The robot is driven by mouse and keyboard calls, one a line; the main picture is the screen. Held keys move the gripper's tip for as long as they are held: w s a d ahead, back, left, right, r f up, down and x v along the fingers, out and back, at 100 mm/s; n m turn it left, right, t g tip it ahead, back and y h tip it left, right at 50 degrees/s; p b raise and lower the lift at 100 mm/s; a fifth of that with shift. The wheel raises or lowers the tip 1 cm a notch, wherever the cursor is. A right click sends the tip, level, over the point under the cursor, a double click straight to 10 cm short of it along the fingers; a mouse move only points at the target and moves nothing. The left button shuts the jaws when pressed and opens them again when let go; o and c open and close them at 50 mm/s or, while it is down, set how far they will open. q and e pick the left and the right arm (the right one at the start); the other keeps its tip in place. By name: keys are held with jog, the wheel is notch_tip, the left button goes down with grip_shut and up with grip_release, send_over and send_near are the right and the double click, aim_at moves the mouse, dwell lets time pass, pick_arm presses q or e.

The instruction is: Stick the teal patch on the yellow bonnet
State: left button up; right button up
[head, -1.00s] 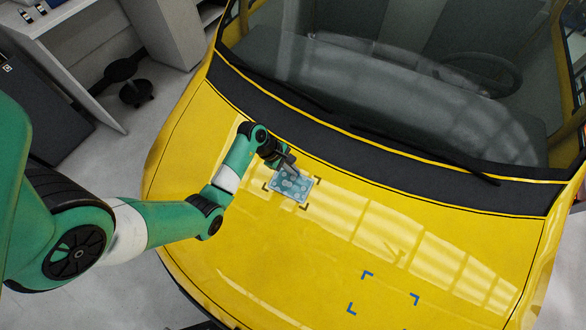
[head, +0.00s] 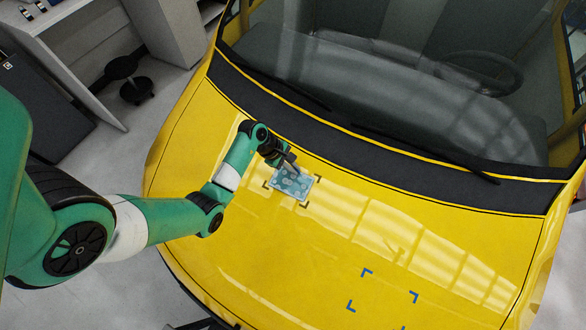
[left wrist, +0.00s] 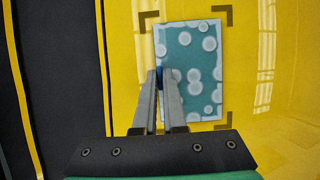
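The teal patch (head: 292,186) lies at the yellow bonnet (head: 250,240), inside dark corner marks near the windscreen. In the left wrist view the patch (left wrist: 205,65) is a teal rectangle with pale edges and several whitish round blotches. It looks flat, but I cannot tell how firmly it touches the bonnet. My left gripper (head: 292,166) is at the patch's edge. In the left wrist view its fingertips (left wrist: 160,74) are close together, with a small blue piece between them at the patch's left edge. My right gripper is in neither view.
Blue corner marks (head: 367,274) frame an empty area on the bonnet at the lower right. The dark wiper strip and windscreen (head: 380,100) lie beyond the bonnet. A desk (head: 65,60) and a black stool (head: 137,90) stand at the upper left.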

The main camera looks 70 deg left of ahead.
pick_arm(q)
jog(key=o, duration=0.4)
jog(key=shift+o, duration=0.2)
jog(key=p+v, duration=0.2)
jog(key=v, duration=0.9)
jog(key=shift+s+r, duration=0.15)
jog(key=shift+r, duration=0.15)
